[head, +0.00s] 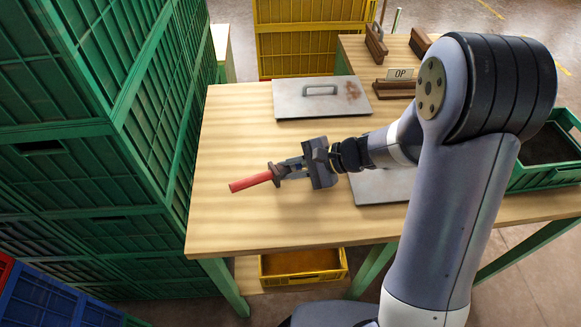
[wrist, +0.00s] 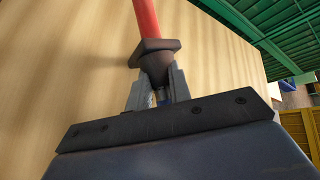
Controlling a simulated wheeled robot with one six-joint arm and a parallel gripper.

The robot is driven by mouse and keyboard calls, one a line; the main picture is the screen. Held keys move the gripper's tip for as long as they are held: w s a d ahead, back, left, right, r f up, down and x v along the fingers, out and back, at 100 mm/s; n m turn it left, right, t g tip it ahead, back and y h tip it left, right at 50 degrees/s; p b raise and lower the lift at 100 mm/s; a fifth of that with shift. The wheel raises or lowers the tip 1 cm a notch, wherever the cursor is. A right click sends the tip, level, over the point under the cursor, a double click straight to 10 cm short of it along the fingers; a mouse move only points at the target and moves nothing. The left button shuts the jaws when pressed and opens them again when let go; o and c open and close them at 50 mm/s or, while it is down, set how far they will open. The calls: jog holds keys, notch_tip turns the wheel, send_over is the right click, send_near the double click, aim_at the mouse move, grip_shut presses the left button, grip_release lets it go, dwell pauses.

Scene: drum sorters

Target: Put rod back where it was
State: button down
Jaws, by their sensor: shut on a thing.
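The rod (head: 250,183) is red with a dark flared collar at its near end. My gripper (head: 283,170) is shut on the rod at its collar end, over the left part of the wooden table. The red end points left and slightly toward the front. In the wrist view, the rod (wrist: 146,18) runs up out of the frame, and its dark collar (wrist: 155,58) sits between the fingers of my gripper (wrist: 158,88). The rod appears to be above the table top; I cannot tell how high. Its former place is not identifiable in these views.
Two grey metal plates lie on the table (head: 235,220), one with a handle (head: 320,105) at the back, one (head: 385,187) partly behind my arm. Stacked green crates (head: 120,150) stand close along the left edge. An "OP" sign (head: 400,74) stands at back right. The table's front left is clear.

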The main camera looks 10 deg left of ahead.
jog(key=shift+f+b, duration=0.55)
jog(key=c, duration=1.2)
grip_release()
jog(key=shift+s+f, duration=0.1)
